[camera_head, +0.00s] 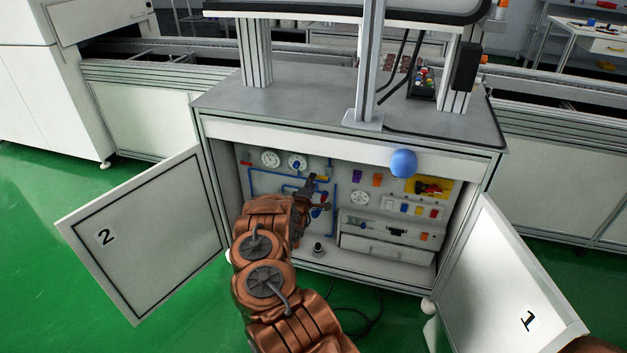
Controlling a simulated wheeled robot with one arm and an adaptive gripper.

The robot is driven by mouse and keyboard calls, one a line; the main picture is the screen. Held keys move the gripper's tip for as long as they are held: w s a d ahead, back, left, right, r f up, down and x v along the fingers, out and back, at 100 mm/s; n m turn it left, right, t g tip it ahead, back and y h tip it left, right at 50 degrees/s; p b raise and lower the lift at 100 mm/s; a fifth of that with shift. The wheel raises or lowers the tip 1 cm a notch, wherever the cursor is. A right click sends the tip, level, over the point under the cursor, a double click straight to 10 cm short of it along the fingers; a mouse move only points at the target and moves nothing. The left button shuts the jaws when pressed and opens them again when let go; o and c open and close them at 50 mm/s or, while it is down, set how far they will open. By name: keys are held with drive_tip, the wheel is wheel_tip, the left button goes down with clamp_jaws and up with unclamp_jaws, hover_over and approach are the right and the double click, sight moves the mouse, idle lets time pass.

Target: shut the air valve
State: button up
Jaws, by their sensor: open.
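My gripper (314,189) is open inside the cabinet, in front of the panel with blue air lines (262,188). Small red (324,198) and blue (316,212) parts show close beside the gripper and may belong to the air valve. I cannot tell for certain which part is the valve, or its handle position. The gripper and wrist hide part of the panel there. Contact between the fingers and any part cannot be made out.
The cabinet (350,133) has two open doors, door 2 (150,235) at left and door 1 (490,270) at right. Round gauges (270,158) are at upper left inside. A blue ball (403,163) shows at the upper front edge. A drawer unit (385,250) is at lower right.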

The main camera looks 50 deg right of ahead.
drive_tip(key=v, duration=0.7)
drive_tip(key=shift+a, duration=0.35)
drive_tip(key=shift+s, duration=0.1)
idle(0.4)
